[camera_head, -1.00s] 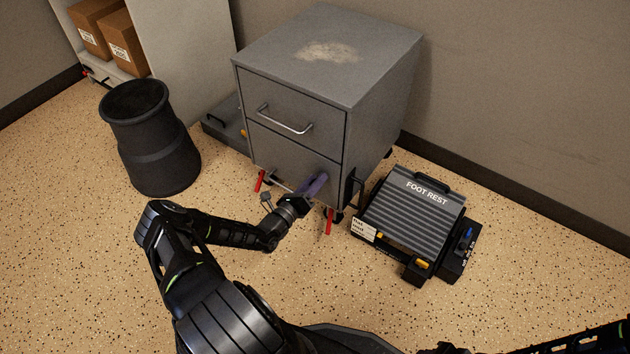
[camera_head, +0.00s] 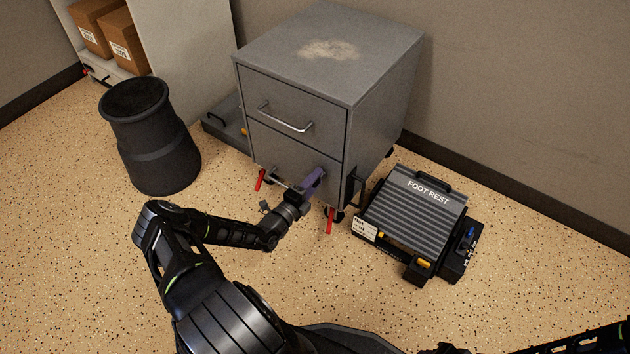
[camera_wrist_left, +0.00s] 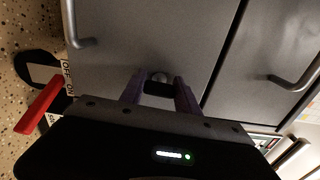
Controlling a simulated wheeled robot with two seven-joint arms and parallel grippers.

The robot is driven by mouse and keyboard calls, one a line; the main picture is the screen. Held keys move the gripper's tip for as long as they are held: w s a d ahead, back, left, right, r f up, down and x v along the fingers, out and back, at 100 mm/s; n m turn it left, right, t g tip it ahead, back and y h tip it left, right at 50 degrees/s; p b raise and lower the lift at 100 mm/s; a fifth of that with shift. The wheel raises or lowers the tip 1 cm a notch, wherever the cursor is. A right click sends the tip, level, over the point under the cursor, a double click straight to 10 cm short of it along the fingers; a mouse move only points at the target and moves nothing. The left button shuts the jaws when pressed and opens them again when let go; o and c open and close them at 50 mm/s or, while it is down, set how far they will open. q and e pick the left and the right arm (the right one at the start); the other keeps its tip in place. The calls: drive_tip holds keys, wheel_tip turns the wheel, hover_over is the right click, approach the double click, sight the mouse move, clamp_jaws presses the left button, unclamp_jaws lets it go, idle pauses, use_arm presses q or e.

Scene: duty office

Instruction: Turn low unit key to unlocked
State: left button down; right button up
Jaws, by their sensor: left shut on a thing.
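The low unit (camera_head: 385,85) is a grey two-drawer cabinet on casters against the wall. My left gripper (camera_head: 315,180) is at the right part of its lower drawer front, with purple fingers pointing at the panel. In the left wrist view, the left gripper (camera_wrist_left: 159,95) has its fingers on both sides of a small dark key (camera_wrist_left: 159,89). It is shut on this key, which sits at a round lock (camera_wrist_left: 159,76) on the drawer front. The fingers hide part of the key, and I cannot tell its exact angle. My right gripper is out of view.
Red caster levers (camera_head: 330,221) stick out below the unit. A ribbed foot rest (camera_head: 412,215) stands close on the right, and a black bin (camera_head: 150,140) on the left. The lower drawer handle (camera_wrist_left: 78,30) lies near the left gripper. Floor in front is open.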

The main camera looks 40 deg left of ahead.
use_arm(q)
drive_tip(key=shift+n, duration=0.3)
drive_tip(key=c, duration=0.9)
unclamp_jaws()
drive_tip(key=shift+s, duration=0.1)
drive_tip(key=s+p, duration=0.2)
drive_tip(key=s, duration=0.5)
drive_tip(key=shift+s, duration=0.35)
